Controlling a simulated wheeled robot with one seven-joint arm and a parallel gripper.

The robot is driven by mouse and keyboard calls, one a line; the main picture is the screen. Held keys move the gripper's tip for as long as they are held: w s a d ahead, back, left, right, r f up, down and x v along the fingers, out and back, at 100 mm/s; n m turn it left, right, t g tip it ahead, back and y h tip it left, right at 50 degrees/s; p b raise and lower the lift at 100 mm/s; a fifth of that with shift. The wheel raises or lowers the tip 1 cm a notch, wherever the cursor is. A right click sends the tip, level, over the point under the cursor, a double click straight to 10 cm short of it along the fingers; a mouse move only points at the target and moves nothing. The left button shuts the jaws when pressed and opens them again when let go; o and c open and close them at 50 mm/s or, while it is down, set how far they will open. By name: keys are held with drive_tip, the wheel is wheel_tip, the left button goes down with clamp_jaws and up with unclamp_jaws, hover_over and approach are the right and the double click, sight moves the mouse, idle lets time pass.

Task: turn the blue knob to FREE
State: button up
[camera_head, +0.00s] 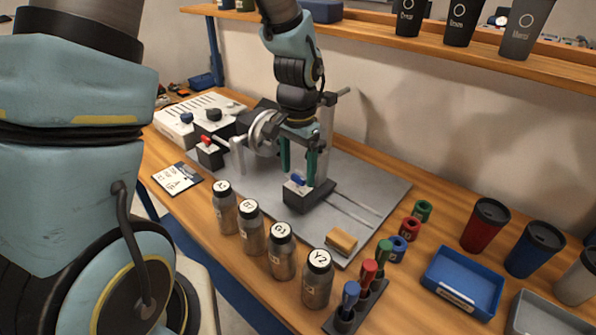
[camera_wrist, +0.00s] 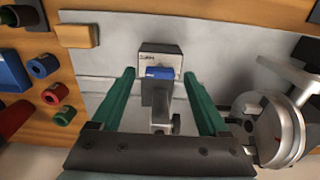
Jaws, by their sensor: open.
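The blue knob (camera_head: 298,180) sits on top of a dark block with a light label face, on the grey plate of the marker. In the wrist view the blue knob (camera_wrist: 160,72) lies across between my fingers, its long side running left to right. My gripper (camera_head: 298,173) points down over the block with its two green fingers apart. In the wrist view my gripper (camera_wrist: 158,76) is open, with a finger to each side of the knob and a visible gap at both sides. The label's small lettering is too small to read surely.
A round metal chuck (camera_head: 264,132) stands left of the block. Several labelled bottles (camera_head: 281,250) line the plate's front edge. A tan block (camera_head: 341,241) lies at the plate's near right corner. Coloured rings, a blue tray (camera_head: 462,281) and cups stand farther right.

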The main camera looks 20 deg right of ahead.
wheel_tip(320, 180, up, 10)
drive_tip(key=b, duration=0.1)
idle(0.4)
wheel_tip(320, 180, up, 7)
drive_tip(key=p, duration=0.6)
hover_over(298, 177)
drive_tip(key=shift+w, duration=0.1)
drive_tip(key=a+f+n, duration=0.1)
drive_tip(key=a+n, duration=0.2)
drive_tip(key=a, duration=0.5)
drive_tip(key=a+f+n+t, duration=0.1)
drive_tip(key=a+n, duration=0.3)
drive_tip(key=a, duration=0.5)
drive_tip(key=a+f+n, duration=0.3)
drive_tip(key=a+n, duration=0.1)
drive_tip(key=a, duration=0.4)
drive_tip(key=shift+w+a+t, duration=0.15)
drive_tip(key=shift+w+t, duration=0.15)
drive_tip(key=shift+w, duration=0.15)
